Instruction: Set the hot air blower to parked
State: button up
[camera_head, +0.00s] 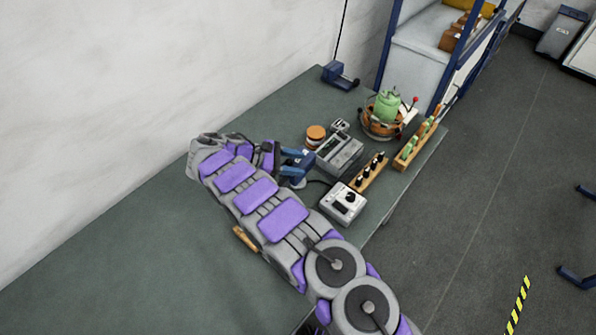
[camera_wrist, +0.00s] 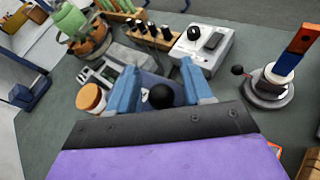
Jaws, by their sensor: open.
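No part is clearly marked as the hot air blower. In the wrist view a black ball knob (camera_wrist: 161,96) shows between the fingers of my gripper (camera_wrist: 159,70), in front of a dark blue body (camera_wrist: 158,84). My gripper is open, one light blue finger on each side of the knob; I cannot tell whether they touch it. In the head view my gripper (camera_head: 303,158) is over the bench beside the white control box (camera_head: 343,202). That box has a black dial and a dark switch in the wrist view (camera_wrist: 204,46). A dark cable runs near it.
A grey instrument (camera_head: 339,153), orange-lidded jar (camera_head: 316,133), peg rack (camera_head: 368,171) and green vessel (camera_head: 386,106) stand on the green bench (camera_head: 150,250). In the wrist view an upright blue, white and orange piece (camera_wrist: 292,50) stands on a round metal base at right.

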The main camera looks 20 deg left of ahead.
aim_at(296, 160)
notch_tip(296, 160, up, 4)
jog(key=shift+f+p, duration=0.25)
jog(key=shift+p, duration=0.1)
jog(key=shift+s+d, duration=0.4)
jog(key=shift+s, duration=0.2)
jog(key=s+d+r, duration=0.1)
jog(key=s+d, duration=0.7)
jog(key=s, duration=0.3)
jog(key=shift+s+d+p, duration=0.3)
jog(key=shift+s+p, duration=0.05)
jog(key=shift+p, duration=0.05)
